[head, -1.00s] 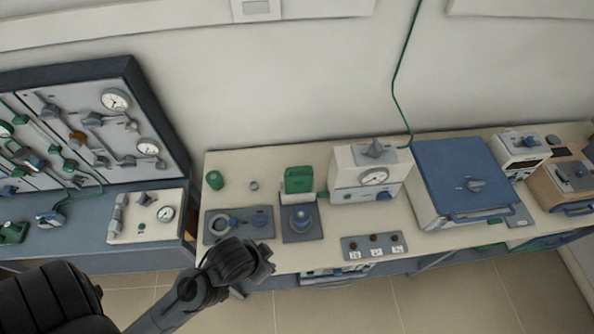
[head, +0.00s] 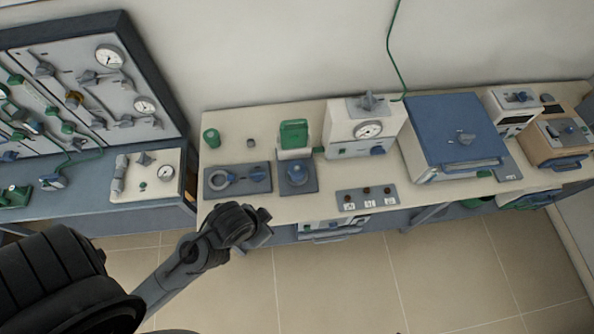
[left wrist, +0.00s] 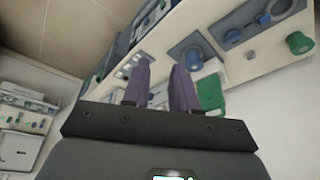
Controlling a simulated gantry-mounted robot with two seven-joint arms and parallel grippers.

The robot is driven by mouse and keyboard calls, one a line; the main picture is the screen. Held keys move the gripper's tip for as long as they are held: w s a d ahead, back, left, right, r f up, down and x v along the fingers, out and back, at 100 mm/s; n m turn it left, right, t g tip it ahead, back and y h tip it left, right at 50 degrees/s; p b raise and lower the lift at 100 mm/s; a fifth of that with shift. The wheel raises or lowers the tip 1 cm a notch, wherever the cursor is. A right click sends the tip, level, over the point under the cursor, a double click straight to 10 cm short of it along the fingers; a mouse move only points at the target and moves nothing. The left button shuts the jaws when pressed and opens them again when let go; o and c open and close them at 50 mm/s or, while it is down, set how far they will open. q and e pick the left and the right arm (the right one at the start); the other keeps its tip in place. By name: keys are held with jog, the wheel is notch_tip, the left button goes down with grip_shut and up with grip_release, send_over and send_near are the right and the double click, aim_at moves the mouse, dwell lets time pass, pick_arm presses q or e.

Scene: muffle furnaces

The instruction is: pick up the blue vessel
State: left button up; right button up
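The blue vessel (head: 298,172) appears as a small round blue object on a dark grey square plate (head: 297,187) near the bench's front edge, in front of a green block (head: 293,135). In the left wrist view the vessel (left wrist: 193,60) lies beyond the fingertips, apart from them. My left gripper (head: 266,226) is in front of the bench edge, left of and nearer than the vessel. Its two purple fingers (left wrist: 161,70) are apart with nothing between them. My right gripper is not in view.
Beside the vessel's plate is a grey plate with a ring and blue knob (head: 238,178). A gauge box (head: 365,130), a label strip (head: 367,198) and a blue-lidded furnace (head: 455,130) stand to the right. A green cylinder (head: 211,138) stands back left.

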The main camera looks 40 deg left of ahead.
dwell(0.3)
pick_arm(q)
jog(key=o, duration=1.4)
jog(key=shift+d, duration=0.15)
jog(key=shift+f, duration=0.1)
